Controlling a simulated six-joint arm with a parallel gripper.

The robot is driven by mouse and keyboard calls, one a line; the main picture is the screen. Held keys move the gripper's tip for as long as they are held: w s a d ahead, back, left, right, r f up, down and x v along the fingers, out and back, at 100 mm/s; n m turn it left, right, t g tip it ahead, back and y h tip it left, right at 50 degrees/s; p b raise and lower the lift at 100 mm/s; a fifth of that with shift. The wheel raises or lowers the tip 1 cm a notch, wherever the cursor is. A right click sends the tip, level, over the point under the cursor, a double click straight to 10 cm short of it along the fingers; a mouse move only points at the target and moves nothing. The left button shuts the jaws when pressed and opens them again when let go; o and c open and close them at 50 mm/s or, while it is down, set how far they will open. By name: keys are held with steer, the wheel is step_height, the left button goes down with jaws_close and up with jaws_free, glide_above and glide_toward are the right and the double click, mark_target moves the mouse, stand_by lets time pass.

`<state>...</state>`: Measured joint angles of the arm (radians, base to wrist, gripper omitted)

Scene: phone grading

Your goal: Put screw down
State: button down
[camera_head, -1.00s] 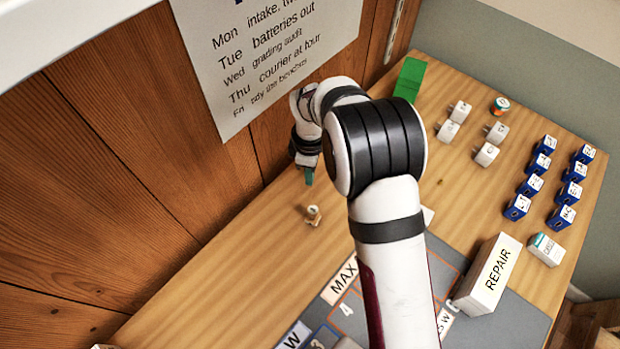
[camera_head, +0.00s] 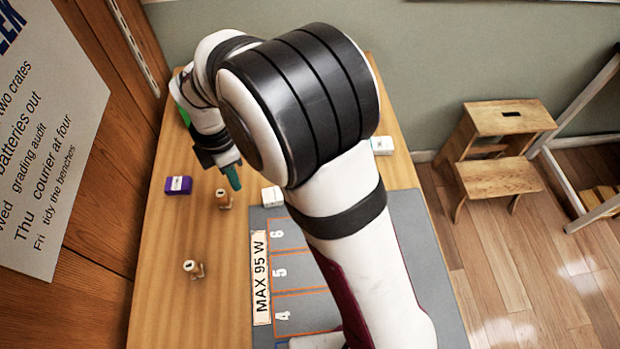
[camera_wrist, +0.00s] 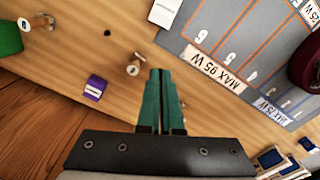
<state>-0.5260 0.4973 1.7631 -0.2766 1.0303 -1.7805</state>
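My gripper (camera_wrist: 161,72) has green fingers that lie almost against each other in the wrist view, with only a thin dark line between them. I cannot make out a screw between the tips. In the head view my gripper (camera_head: 234,183) is above the wooden table, right of a small wooden piece with a pale round top (camera_head: 223,198). That piece also shows in the wrist view (camera_wrist: 133,68), just left of the fingertips and apart from them. A small dark spot (camera_wrist: 107,32) on the wood is too small to identify.
A purple box (camera_head: 178,185) and a second wooden piece (camera_head: 193,268) stand on the table. A grey mat (camera_head: 400,205) with numbered slots and a MAX 95 W label (camera_head: 261,277) lies right. A white box (camera_head: 272,196) is at its edge. My arm hides much of the mat.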

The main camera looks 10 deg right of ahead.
steer(key=d+r, duration=0.2)
steer(key=d, duration=0.8)
steer(key=d+r, duration=0.3)
steer(key=d, duration=0.8)
steer(key=s+d+r, duration=0.3)
steer(key=s+d, duration=0.6)
steer(key=d, duration=0.4)
steer(key=shift+m, duration=0.3)
steer(key=w+a+f, duration=0.3)
steer(key=a, duration=0.1)
steer(key=w+a+f, duration=0.4)
steer(key=shift+w+f, duration=0.15)
steer(key=shift+f, duration=2.05)
steer(key=c, duration=1.5)
jaws_free()
steer(key=shift+f, duration=0.15)
steer(key=shift+c, duration=0.2)
steer(key=o, duration=0.5)
steer(key=shift+c, duration=0.2)
